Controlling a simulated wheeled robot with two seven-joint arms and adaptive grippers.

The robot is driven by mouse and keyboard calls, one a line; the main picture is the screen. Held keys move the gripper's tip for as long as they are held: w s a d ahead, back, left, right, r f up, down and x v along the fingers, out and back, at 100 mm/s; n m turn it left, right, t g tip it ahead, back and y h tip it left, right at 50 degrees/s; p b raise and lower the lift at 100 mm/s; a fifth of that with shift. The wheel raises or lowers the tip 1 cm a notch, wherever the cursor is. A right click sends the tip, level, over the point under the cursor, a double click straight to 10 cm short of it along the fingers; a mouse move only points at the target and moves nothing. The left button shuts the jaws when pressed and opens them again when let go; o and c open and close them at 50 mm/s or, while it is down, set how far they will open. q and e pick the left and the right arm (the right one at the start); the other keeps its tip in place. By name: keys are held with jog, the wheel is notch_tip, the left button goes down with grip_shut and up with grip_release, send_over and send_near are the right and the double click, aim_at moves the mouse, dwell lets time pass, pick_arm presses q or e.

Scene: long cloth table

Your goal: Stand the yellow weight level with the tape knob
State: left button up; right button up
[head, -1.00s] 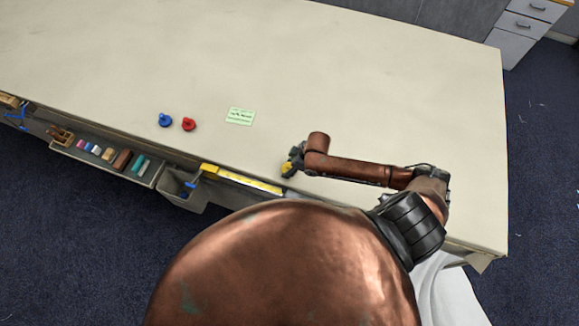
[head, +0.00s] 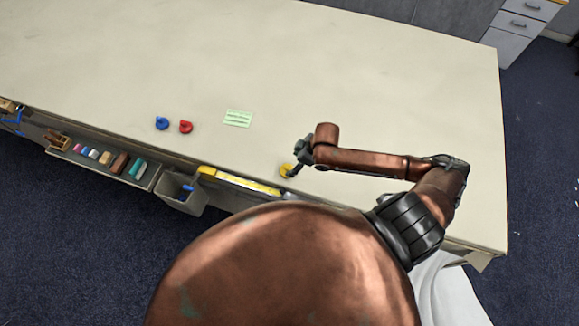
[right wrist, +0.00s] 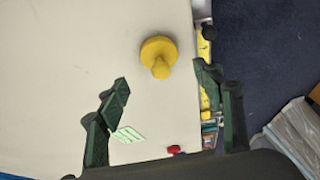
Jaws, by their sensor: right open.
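The yellow weight (head: 286,170) stands on the table near its front edge, by the right end of the yellow tape (head: 240,181). In the right wrist view the weight (right wrist: 158,52) shows a round base and a narrower knob on top. A black knob (right wrist: 209,32) sits at the table edge just right of it, probably the tape knob; I cannot make it out in the head view. My left gripper is out of view.
A blue weight (head: 162,123), a red weight (head: 186,127) and a green note (head: 238,118) lie left of my right gripper. A tray (head: 92,170) of coloured blocks and a grey bin (head: 181,193) hang along the front edge. The far tabletop is clear.

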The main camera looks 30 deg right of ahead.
jog(key=shift+v, duration=2.35)
